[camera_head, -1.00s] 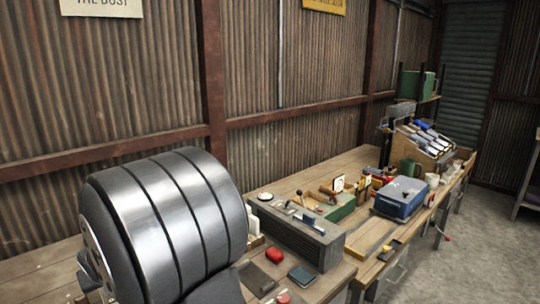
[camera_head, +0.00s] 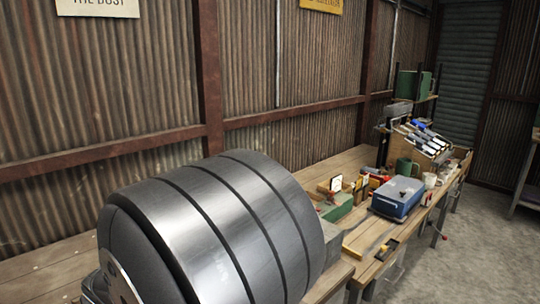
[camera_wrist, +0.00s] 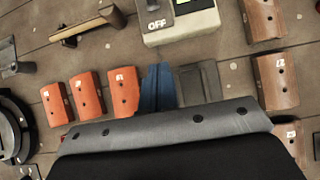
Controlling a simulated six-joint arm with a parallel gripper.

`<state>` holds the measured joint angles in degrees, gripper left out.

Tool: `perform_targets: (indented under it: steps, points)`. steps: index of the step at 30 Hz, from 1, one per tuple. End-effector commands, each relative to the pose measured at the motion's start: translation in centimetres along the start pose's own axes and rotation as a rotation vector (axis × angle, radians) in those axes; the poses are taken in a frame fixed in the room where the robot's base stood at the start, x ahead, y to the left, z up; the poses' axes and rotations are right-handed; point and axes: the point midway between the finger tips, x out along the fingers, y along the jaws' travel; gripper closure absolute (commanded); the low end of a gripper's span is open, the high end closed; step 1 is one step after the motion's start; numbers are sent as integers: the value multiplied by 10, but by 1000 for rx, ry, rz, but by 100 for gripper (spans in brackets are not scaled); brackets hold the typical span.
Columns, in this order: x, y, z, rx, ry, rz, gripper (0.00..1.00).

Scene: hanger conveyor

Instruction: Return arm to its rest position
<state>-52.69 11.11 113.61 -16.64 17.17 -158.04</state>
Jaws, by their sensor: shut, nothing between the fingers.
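My gripper (camera_wrist: 158,66) shows in the wrist view as two narrow blue fingers pressed together, with nothing between them. They stick out past a grey and black housing, which fills the bottom of that view and hides what lies below it. The fingers point over a worktop between orange blocks on the left and a dark grey block on the right. In the head view a large banded metal part of my arm (camera_head: 220,235) fills the lower left and middle. It hides much of the near bench, and my gripper does not show there.
The wrist view shows several orange blocks (camera_wrist: 88,93), brown blocks (camera_wrist: 274,82) and a box marked OFF (camera_wrist: 180,20). In the head view a blue case (camera_head: 398,197) and a rack of tools (camera_head: 425,140) stand farther along the bench, beside a corrugated wall (camera_head: 110,80).

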Motion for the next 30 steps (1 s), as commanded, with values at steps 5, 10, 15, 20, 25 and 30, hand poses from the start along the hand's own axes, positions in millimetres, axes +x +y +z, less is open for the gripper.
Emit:
perform_targets:
  steps: [5, 10, 15, 20, 25, 30]
  points:
    - [-24, 0, 1, 0, -4, 1, 100]
    - [-27, -1, 5, 123, 8, -5, 100]
    - [-28, -2, 11, 272, 18, -12, 100]
    - [-30, -2, 16, 410, 26, -20, 100]
    - [-32, -3, 22, 558, 33, -29, 100]
    - [-33, -4, 27, 704, 41, -39, 100]
